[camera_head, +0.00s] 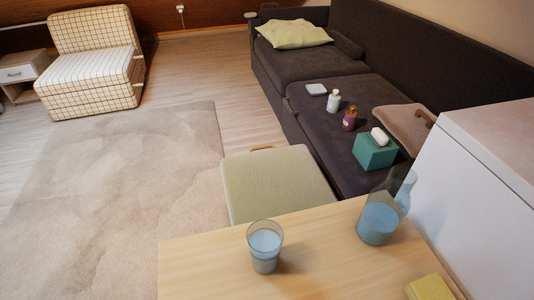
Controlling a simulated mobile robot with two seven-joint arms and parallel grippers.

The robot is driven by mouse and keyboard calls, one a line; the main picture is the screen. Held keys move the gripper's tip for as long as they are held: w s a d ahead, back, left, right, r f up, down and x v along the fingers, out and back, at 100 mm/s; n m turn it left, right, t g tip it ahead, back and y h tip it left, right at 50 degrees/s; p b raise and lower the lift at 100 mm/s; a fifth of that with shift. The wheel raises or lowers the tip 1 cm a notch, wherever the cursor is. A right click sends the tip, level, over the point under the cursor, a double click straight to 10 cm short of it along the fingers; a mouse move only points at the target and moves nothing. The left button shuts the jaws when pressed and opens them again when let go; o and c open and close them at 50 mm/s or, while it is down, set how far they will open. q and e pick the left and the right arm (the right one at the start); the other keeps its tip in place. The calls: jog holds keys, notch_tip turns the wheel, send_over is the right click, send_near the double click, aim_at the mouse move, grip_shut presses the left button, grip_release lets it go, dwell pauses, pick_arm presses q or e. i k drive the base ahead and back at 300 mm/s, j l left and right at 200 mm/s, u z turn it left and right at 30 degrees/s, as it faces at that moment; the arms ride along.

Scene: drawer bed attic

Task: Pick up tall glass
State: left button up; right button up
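A clear tall glass (265,247) with pale blue contents stands upright on the light wooden table (208,268), near the table's far edge. A larger clear vessel (378,222), also with blue contents, stands farther right on the same table. Its upper part is see-through, and its exact shape is hard to tell. Nothing touches the tall glass. Neither of my grippers is in view.
A yellow block (430,288) lies at the table's right front. A white cabinet (480,190) rises at the right. A green-topped stool (277,182) stands behind the table. A dark sofa (330,95) holds a teal tissue box (374,152) and small bottles. The table's left part is clear.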

aim_at(265, 238)
jog(key=i+j+z, duration=0.25)
jog(key=j+z, duration=0.25)
jog(key=j, duration=0.25)
jog(key=j+z, duration=0.25)
jog(key=j, duration=0.15)
jog(key=i, duration=0.05)
